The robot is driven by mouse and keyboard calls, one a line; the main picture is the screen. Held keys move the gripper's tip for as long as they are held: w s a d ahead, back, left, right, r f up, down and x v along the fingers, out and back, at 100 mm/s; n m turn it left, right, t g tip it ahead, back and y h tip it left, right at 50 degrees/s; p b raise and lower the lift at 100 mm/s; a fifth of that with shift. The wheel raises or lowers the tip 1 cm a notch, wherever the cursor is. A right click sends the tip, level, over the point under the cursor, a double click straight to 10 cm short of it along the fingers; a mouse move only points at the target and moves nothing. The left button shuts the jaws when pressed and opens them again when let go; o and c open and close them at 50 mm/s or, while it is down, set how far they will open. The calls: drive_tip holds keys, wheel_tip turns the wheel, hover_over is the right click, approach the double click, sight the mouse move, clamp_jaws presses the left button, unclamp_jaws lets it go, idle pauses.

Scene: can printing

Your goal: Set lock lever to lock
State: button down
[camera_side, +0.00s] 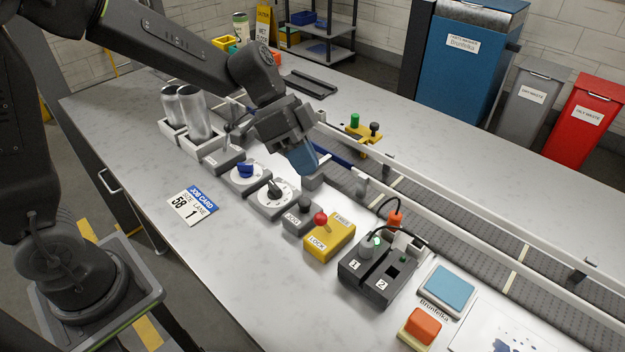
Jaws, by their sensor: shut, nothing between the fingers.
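The lock lever is a yellow box (330,240) with a red ball knob (320,217), standing on the bench near the middle of the side view. Its top has a LOCK label on the near side and a FREE label on the far side. The knob shows at the box's upper left edge; which label it points to is hard to tell. My gripper (309,174) is shut and empty. It is above and behind the lever in the picture, beside the conveyor rail, and apart from the knob. My gripper's fingertips are partly unclear against the grey parts behind.
A dark knob block (302,217) and two dials (272,194) stand left of the lever. A black two-slot box (378,273) with a cable stands to its right. The conveyor (430,217) and its rails run behind. Silver cans (194,115) stand in trays. The front bench is clear around the job card (192,204).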

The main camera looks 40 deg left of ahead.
drive_tip(key=s+a+r, duration=0.5)
drive_tip(key=shift+s, duration=0.15)
drive_tip(key=shift+a, duration=0.1)
drive_tip(key=s+a+r+n+t+y, duration=0.1)
drive_tip(key=s+a+n+t+y, duration=0.4)
drive_tip(key=s+n, duration=0.6)
drive_tip(key=shift+a+r+y, duration=0.2)
drive_tip(key=shift+a+y, duration=0.1)
drive_tip(key=shift+y, duration=0.9)
